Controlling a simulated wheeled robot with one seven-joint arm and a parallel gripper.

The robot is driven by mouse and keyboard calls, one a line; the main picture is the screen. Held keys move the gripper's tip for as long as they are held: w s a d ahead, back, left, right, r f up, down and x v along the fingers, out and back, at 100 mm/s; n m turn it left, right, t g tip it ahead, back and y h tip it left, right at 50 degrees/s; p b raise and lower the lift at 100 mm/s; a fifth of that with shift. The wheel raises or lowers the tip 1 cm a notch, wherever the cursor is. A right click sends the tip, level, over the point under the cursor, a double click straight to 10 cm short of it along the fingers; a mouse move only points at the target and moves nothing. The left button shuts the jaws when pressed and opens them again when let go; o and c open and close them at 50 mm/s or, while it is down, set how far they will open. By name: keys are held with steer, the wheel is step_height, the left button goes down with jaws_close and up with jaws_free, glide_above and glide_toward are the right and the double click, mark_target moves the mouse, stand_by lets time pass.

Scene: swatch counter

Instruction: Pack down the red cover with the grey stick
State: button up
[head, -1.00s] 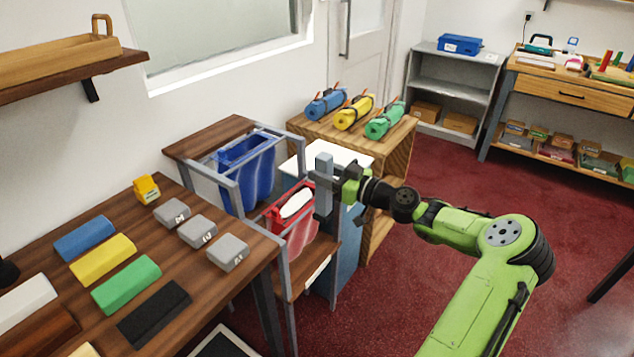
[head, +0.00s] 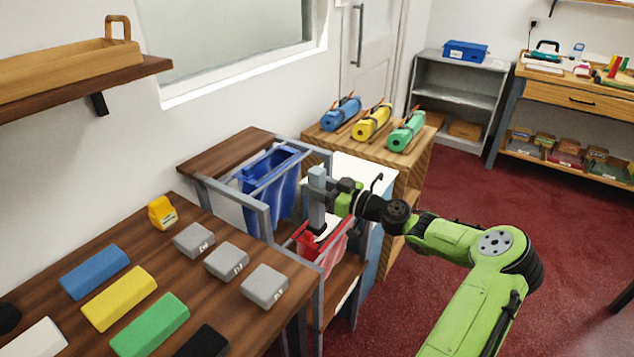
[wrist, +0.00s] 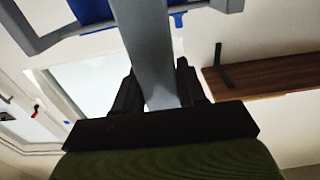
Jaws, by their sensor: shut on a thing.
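The grey stick (head: 317,208) is upright in my gripper (head: 334,193), which is shut on it. In the wrist view the stick (wrist: 146,45) runs up between the dark fingers (wrist: 155,95). The red cover (head: 331,252) hangs open in the grey frame, to the right of a blue one. The stick's dark lower end is over the red cover's opening, at or just inside its rim; I cannot tell whether it touches what lies within. The stick hides most of the white thing inside.
A blue cover (head: 270,185) hangs in the frame beside the red one. Grey frame bars (head: 317,300) stand close around it. A wooden table (head: 230,318) with coloured blocks is at the left. A wooden cabinet (head: 412,180) with rolled mats is behind. Red floor is clear to the right.

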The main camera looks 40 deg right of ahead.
mark_target(322, 215)
stand_by(0.5)
steer(key=shift+f+b, duration=2.9)
steer(key=shift+f, duration=1.6)
steer(key=shift+r+p, duration=3.25)
steer(key=shift+r, duration=2.4)
